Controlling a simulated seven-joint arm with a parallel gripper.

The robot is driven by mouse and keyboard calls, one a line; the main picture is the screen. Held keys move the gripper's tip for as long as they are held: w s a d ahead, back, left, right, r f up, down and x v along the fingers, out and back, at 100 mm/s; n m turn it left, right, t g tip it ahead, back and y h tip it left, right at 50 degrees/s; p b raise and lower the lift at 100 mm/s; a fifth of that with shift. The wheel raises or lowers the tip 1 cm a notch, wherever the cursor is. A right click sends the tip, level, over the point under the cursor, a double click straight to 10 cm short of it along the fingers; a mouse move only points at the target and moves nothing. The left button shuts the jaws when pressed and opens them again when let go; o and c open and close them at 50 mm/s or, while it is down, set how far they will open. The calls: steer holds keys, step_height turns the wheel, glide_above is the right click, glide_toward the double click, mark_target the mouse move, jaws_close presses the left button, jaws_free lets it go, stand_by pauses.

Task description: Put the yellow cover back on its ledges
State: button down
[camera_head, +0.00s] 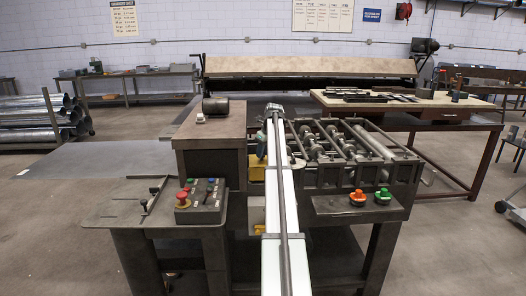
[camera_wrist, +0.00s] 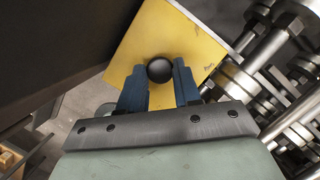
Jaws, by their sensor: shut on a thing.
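The yellow cover (camera_wrist: 190,38) is a flat plate with a round black knob (camera_wrist: 159,69). It looks tilted in the wrist view. My gripper (camera_wrist: 159,82) has two blue fingers shut on the knob, one on each side. In the head view, a yellow patch (camera_head: 257,168) shows just left of my arm, between the brown-topped cabinet and the rollers; most of it is hidden. I cannot make out the ledges in either view.
Bare rollers and shafts (camera_wrist: 295,65) lie close to the cover's right. A dark panel (camera_wrist: 60,45) is on its left. A control box with a red button (camera_head: 200,203) is at front left. Orange and green knobs (camera_head: 371,196) are at front right.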

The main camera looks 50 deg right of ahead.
steer(key=shift+f, duration=0.15)
steer(key=c, duration=0.7)
jaws_free()
steer(key=shift+o, duration=0.4)
steer(key=o, duration=0.3)
steer(key=shift+r, duration=4.5)
